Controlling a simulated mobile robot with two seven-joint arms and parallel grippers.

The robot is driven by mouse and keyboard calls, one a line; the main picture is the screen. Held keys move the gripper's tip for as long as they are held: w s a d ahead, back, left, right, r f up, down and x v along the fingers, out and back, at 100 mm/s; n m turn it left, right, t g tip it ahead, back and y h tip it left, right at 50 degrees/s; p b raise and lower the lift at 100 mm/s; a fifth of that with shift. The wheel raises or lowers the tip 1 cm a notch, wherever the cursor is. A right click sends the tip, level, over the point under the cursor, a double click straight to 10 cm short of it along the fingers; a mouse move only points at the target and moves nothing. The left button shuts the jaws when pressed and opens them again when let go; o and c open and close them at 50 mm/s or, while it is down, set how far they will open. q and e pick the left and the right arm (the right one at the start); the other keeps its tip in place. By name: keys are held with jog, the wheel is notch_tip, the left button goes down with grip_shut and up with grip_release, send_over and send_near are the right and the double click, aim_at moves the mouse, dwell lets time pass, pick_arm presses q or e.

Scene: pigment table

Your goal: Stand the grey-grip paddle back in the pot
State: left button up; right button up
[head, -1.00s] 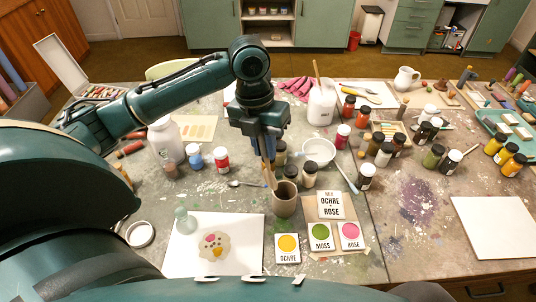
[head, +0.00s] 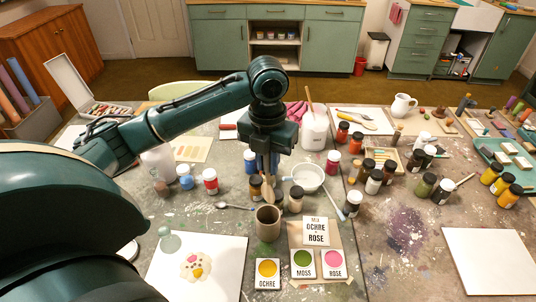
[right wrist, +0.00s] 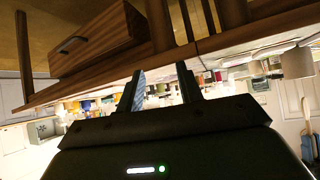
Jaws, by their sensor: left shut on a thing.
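The pot (head: 267,224) is a grey-brown cup standing upright near the middle of the table. My left gripper (head: 266,172) is above and just behind it in the head view, pointing down and shut on the paddle (head: 268,190). Only a narrow tan strip of the paddle shows below the fingers; its grip is hidden. The strip ends near the pot's far rim, and I cannot tell whether it is over the mouth or behind it. My right gripper (right wrist: 163,88) shows in the right wrist view, its fingers apart with nothing between them.
Dark-lidded jars (head: 296,200) and a white bowl (head: 308,177) stand close behind the pot. A spoon (head: 235,206) lies left of it. White paper (head: 215,262) and colour cards (head: 303,264) lie in front. The grey tabletop at right is partly clear.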

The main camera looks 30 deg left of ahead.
aim_at(268, 183)
pick_arm(q)
jog(key=shift+f, duration=1.8)
notch_tip(268, 183, down, 2)
jog(key=shift+f+b, duration=0.1)
jog(key=shift+b, duration=0.2)
jog(key=shift+f, duration=0.95)
jog(key=shift+f+b, duration=0.6)
jog(key=shift+f, duration=0.9)
pick_arm(e)
jog(key=shift+a+f, duration=0.1)
jog(key=shift+f, duration=0.2)
pick_arm(q)
jog(key=o, duration=0.8)
pick_arm(e)
jog(key=shift+w, duration=0.1)
